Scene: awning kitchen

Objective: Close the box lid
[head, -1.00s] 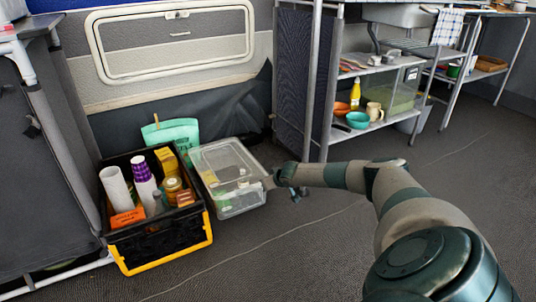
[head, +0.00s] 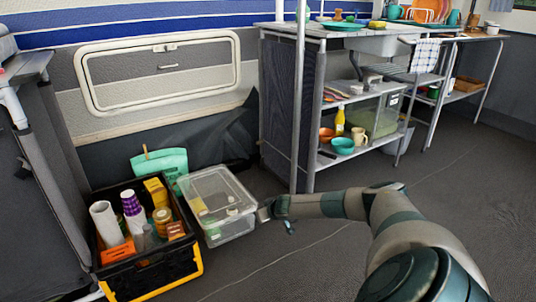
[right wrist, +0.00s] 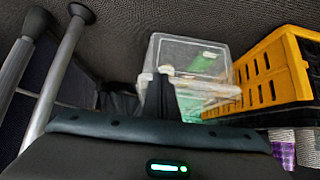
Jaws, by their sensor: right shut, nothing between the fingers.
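The clear plastic box (head: 232,229) stands on the floor, with small items showing through it. Its transparent lid (head: 207,184) looks to lie down over the top; I cannot tell whether it is fully shut. The box also shows in the right wrist view (right wrist: 192,60), close ahead of the fingers. My right gripper (head: 265,214) is shut and empty, at the right side of the box near its rim; I cannot tell whether it touches. In the right wrist view its fingers (right wrist: 160,97) overlap part of the box. My left gripper is not in view.
A black and yellow crate (head: 152,283) with cups and jars stands close to the box's left. A teal bag (head: 160,163) is behind them. A shelf unit (head: 280,120) stands at the back right. The floor (head: 300,265) in front is clear.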

